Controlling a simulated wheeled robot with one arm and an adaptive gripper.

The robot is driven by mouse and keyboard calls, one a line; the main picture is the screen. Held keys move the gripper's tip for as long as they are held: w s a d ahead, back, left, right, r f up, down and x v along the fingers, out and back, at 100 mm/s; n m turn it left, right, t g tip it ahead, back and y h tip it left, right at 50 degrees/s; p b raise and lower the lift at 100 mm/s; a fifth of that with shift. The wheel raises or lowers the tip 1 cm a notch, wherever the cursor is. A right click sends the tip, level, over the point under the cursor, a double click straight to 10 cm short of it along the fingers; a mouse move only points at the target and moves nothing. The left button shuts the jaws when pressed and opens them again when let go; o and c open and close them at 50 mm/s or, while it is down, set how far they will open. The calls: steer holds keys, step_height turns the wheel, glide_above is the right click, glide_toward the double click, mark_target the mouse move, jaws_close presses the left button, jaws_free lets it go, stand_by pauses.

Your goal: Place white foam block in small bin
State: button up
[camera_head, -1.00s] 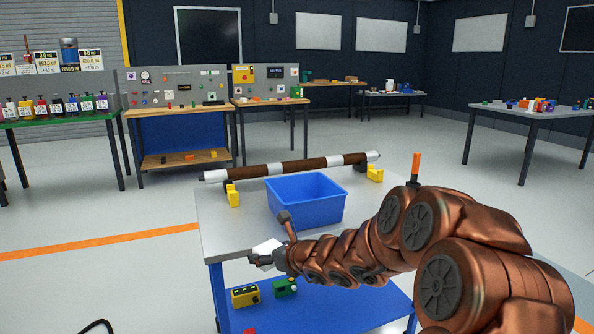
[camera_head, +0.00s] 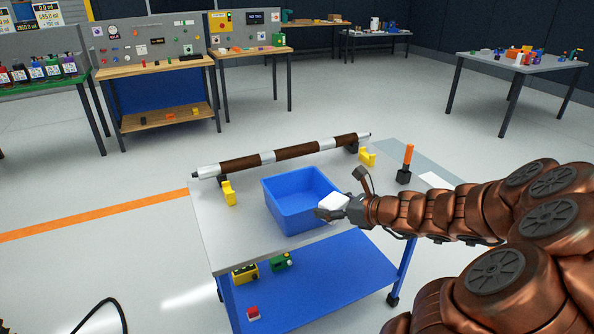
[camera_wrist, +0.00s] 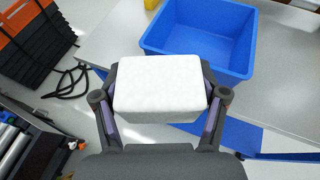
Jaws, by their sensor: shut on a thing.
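The white foam block (camera_wrist: 158,84) is held between the fingers of my gripper in the wrist view. It also shows in the head view (camera_head: 333,201) near the right front rim of the small bin. The small bin (camera_head: 292,207) is blue, open and stands on the grey-topped cart. It also shows in the wrist view (camera_wrist: 198,68), beyond the block, which covers part of its near wall. My gripper (camera_head: 326,210) is shut on the block, beside or just over the bin's right side; the exact height is hard to tell. The visible part of the bin is empty.
An orange-handled tool (camera_head: 408,156) stands at the cart's right. The cart's blue lower shelf (camera_head: 320,275) holds a yellow box (camera_head: 245,274) and a green box (camera_head: 281,261).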

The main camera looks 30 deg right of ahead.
steer(key=shift+s+d+r+p, duration=0.25)
steer(key=shift+d+r+p, duration=0.1)
steer(key=shift+r, duration=0.3)
steer(key=shift+w+d, duration=0.1)
steer(key=shift+w, duration=0.05)
steer(key=w+d+f+p, duration=0.1)
steer(key=w+d+f, duration=0.1)
steer(key=w, duration=0.5)
steer(key=w+d+f+p, duration=0.2)
steer(key=w+d+f, duration=0.1)
steer(key=w, duration=0.4)
steer(key=shift+w+d, duration=0.25)
steer(key=shift+d, duration=0.1)
steer(key=shift+f, duration=0.7)
steer(key=o, duration=1)
steer(key=shift+r, duration=0.1)
